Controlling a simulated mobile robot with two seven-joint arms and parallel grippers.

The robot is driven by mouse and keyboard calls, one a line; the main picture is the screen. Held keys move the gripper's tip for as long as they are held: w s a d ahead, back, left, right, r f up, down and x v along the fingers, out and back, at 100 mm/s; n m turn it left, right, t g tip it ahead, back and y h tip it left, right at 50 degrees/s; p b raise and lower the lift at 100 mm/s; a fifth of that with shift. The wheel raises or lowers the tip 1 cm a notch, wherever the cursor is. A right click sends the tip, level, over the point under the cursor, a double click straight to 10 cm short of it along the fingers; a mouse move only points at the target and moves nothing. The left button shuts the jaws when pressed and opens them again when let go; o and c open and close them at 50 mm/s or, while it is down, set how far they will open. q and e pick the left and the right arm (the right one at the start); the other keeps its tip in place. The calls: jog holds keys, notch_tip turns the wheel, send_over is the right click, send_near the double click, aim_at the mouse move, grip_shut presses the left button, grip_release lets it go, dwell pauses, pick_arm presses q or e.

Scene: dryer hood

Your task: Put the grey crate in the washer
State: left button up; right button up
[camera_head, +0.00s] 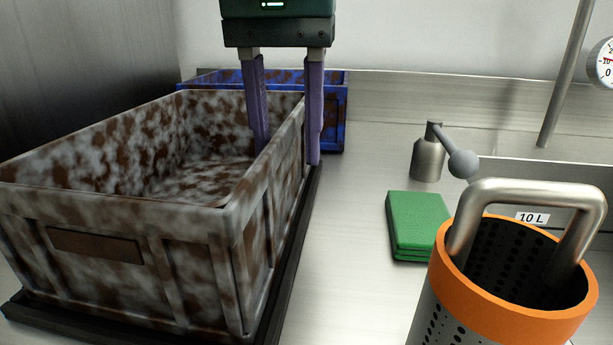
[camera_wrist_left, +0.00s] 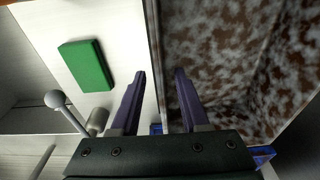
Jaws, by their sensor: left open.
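The grey crate (camera_head: 138,265), blotched with brown stains, stands open-topped and empty at the left of the head view. It sits on a low black base (camera_head: 287,278). My left gripper (camera_head: 286,158) points down at the crate's right wall near its far end. It is open, with one finger inside the crate and one outside, and the wall's rim between them. The left wrist view also shows the crate's stained interior (camera_wrist_left: 225,45) and the open gripper (camera_wrist_left: 160,72) astride the wall. My right gripper is out of view. I cannot make out the washer.
A blue, brown-stained crate (camera_head: 335,115) stands behind the grey one. To the right are a green pad stack (camera_head: 418,222), a metal bottle with a grey ball (camera_head: 428,158) and an orange-rimmed perforated basket (camera_head: 515,318) with a handle. The metal counter (camera_head: 350,235) between is clear.

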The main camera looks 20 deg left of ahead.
aim_at(289, 177)
pick_arm(q)
jog(key=f, duration=0.2)
jog(key=w+f, duration=0.1)
jog(key=f, duration=0.2)
jog(key=shift+a+f, duration=0.1)
jog(key=shift+a, duration=0.05)
jog(key=shift+c, duration=0.3)
grip_shut()
dwell(0.9)
